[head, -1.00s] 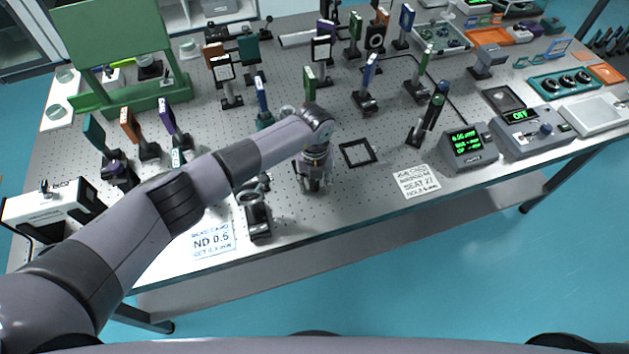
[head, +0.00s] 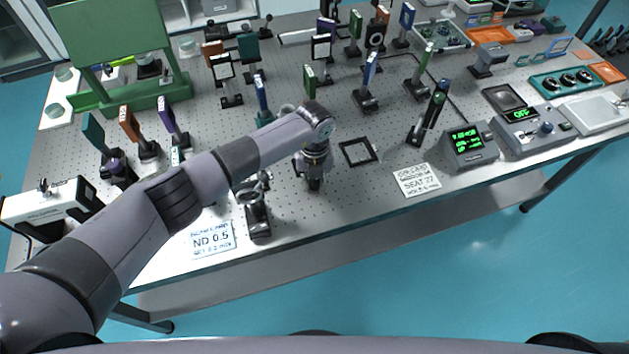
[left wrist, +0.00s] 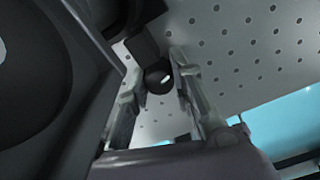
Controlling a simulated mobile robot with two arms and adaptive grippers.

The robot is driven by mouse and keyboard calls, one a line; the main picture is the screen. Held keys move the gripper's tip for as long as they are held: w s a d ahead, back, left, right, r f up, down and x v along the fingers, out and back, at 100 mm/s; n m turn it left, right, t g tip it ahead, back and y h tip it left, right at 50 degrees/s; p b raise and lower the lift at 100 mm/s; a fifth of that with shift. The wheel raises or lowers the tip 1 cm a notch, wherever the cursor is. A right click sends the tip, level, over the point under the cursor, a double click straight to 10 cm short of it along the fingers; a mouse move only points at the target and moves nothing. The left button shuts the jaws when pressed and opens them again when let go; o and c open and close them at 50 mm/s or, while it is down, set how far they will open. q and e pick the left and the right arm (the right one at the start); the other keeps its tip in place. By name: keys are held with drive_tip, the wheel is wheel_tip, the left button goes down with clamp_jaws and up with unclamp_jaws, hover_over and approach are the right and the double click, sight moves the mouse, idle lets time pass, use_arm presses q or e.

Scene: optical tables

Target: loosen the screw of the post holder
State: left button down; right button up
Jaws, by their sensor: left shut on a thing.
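My left gripper (head: 314,182) points down at the table near its front edge, right of the ND 0.5 card. In the left wrist view the fingers (left wrist: 157,72) are shut on a round black knob, the screw (left wrist: 159,78). A dark block, seemingly part of the post holder (left wrist: 142,46), is just behind the knob. In the head view the gripper and forearm hide the screw and most of that holder. My right gripper is not in view.
A black holder with a ring (head: 257,215) stands close to the left of the gripper. A flat black square frame (head: 358,152) and a SEAT card (head: 416,181) lie to the right. Several posts with optics stand behind. The perforated table (head: 340,190) is bare around the gripper's front right.

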sight(314, 181)
use_arm(q)
drive_tip(key=shift+w+f+m+b, duration=0.1)
drive_tip(key=shift+m+b, duration=0.25)
drive_tip(key=shift+m, duration=0.05)
drive_tip(key=c, duration=1.4)
unclamp_jaws()
wheel_tip(314, 181, up, 12)
